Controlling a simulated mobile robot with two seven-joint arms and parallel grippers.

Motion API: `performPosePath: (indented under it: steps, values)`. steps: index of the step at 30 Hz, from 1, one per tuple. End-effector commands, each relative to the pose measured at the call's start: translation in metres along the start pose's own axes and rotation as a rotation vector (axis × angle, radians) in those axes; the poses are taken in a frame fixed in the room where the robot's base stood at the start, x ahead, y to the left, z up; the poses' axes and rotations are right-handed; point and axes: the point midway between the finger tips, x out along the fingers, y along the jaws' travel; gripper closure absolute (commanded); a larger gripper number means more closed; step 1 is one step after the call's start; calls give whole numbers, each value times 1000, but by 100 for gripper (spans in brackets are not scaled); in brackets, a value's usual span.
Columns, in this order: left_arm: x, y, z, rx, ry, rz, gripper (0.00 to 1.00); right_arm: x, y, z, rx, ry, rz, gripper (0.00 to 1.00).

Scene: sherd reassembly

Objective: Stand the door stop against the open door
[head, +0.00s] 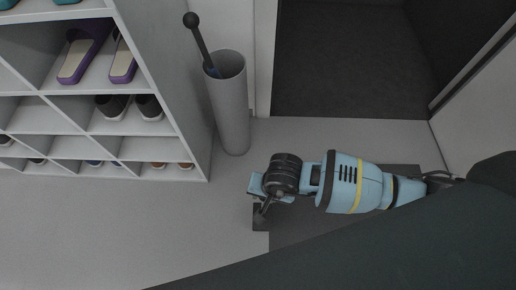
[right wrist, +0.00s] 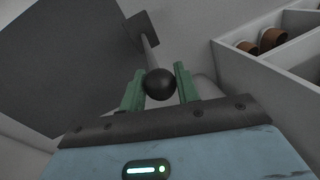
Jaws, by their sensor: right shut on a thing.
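The door stop has a black ball knob (right wrist: 160,84), a thin rod and a dark block (head: 260,220) at its far end. My right gripper (head: 259,188) is shut on it at the knob; in the right wrist view the green fingers (right wrist: 159,90) sit on both sides of the ball. The block shows beside the left end of the dark mat; whether it touches the floor I cannot tell. The open door (head: 485,98) is the pale panel at the right of the head view, beside the dark doorway (head: 345,65). My left gripper is out of view.
A shoe rack (head: 165,75) with several shoes stands at the left. A grey cylindrical stand (head: 232,115) holding a black-knobbed stick (head: 197,38) is between the rack and the doorway. A dark mat (head: 290,235) lies below my right arm. The floor at lower left is clear.

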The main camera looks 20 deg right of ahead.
Motion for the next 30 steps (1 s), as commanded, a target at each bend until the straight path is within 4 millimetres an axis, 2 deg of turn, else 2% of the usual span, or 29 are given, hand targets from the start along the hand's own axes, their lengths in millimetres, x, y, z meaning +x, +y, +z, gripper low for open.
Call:
performPosePath:
  steps: [11, 14, 17, 20, 23, 30]
  values:
    - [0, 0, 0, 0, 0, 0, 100, -7, -2, -6, -4, 2, -4, 100]
    - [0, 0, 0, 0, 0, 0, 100, -20, -3, -16, -12, 3, -5, 100]
    - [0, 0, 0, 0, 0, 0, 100, -40, -4, -30, -27, 2, -6, 100]
    - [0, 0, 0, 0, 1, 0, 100, -68, -5, -46, -54, -2, -7, 100]
    - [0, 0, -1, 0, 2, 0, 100, -103, -5, -63, -92, -6, -6, 100]
    - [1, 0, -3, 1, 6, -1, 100, -206, 2, -89, -239, -33, -4, 100]
